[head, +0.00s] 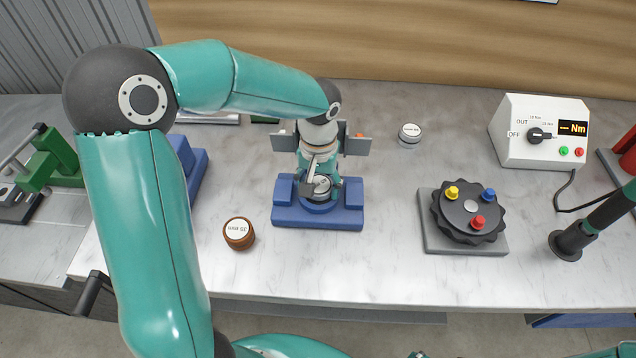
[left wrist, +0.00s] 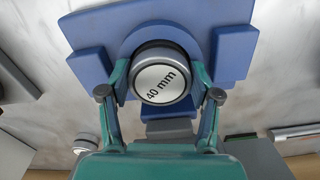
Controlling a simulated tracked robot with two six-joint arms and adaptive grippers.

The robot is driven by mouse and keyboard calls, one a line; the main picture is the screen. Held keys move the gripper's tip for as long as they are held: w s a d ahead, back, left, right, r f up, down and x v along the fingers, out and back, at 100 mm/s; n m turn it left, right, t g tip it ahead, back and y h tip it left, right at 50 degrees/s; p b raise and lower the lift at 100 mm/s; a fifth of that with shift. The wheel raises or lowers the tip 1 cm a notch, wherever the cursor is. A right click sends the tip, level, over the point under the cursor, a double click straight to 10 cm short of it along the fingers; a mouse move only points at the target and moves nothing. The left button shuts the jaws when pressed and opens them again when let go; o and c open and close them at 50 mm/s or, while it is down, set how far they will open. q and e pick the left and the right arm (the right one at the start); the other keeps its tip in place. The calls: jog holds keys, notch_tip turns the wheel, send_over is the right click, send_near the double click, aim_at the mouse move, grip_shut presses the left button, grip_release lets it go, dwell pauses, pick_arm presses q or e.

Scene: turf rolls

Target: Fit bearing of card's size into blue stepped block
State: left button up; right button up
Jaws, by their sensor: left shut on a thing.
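The blue stepped block (head: 318,216) stands on the bench near the middle in the head view, with a round raised collar. It fills the top of the left wrist view (left wrist: 92,67). A silver-rimmed bearing (left wrist: 161,82) with a white face marked "40 mm" is at the collar, face up; it also shows in the head view (head: 321,184). My left gripper (head: 318,178) is shut on this bearing, one finger on each side. I cannot tell how deep the bearing sits in the collar. No readable card shows. My right gripper is not in view.
A brown cylinder (head: 239,233) with a white labelled top stands left of the block. A silver cylinder (head: 410,134) stands behind to the right. A dark knobbed disc (head: 468,212) on a grey plate and a white meter box (head: 541,133) are at right. Bench between block and plate is clear.

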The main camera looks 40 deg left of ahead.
pick_arm(q)
jog(key=shift+f, duration=0.1)
jog(key=shift+f+b, duration=0.25)
jog(key=shift+b, duration=0.05)
jog(key=shift+s+d+f+b, duration=0.2)
jog(key=shift+s+f+b, duration=0.15)
jog(key=shift+f+b, duration=0.05)
jog(key=o, duration=1.6)
jog(key=shift+w+a+f, duration=0.2)
jog(key=shift+w+f, duration=0.05)
jog(key=shift+c, duration=0.2)
jog(key=shift+r, duration=0.25)
jog(key=shift+r, duration=0.15)
